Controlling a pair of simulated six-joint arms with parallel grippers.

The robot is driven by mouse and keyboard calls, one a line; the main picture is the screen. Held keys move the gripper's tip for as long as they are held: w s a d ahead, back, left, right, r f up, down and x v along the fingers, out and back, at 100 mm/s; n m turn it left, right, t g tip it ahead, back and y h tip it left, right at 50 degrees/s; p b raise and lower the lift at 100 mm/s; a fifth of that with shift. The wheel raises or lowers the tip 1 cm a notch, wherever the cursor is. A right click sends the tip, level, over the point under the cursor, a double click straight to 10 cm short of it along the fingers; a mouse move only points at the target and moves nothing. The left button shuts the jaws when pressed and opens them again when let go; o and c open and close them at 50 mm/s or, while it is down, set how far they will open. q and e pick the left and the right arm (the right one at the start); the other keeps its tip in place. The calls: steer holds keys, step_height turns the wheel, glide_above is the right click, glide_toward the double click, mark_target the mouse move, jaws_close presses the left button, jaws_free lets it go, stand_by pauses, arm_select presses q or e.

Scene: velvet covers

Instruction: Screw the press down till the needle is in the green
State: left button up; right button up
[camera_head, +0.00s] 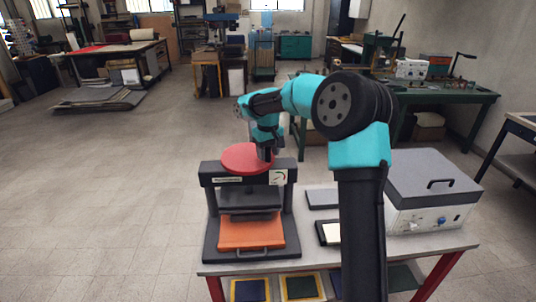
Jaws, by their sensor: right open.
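The press (207,196) is a dark frame standing at the left of the table. A red disc-shaped handwheel (240,158) sits on top of it. An orange tray (250,234) with a handle lies in its base under a dark plate. A small gauge (277,177) is on the press's upper right front; its needle is too small to read. My right gripper (266,156) points down at the right edge of the red wheel and covers part of it. Its fingers are too small to tell whether they touch the wheel. My left gripper is not in view.
A grey lidded box (432,178) with a blue knob stands on the table (310,258) at the right. Dark flat pieces lie between press and box, partly behind my arm. Framed panels (300,287) lie on the lower shelf.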

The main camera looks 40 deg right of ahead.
steer(key=shift+f, duration=0.45)
jaws_close()
stand_by(0.3)
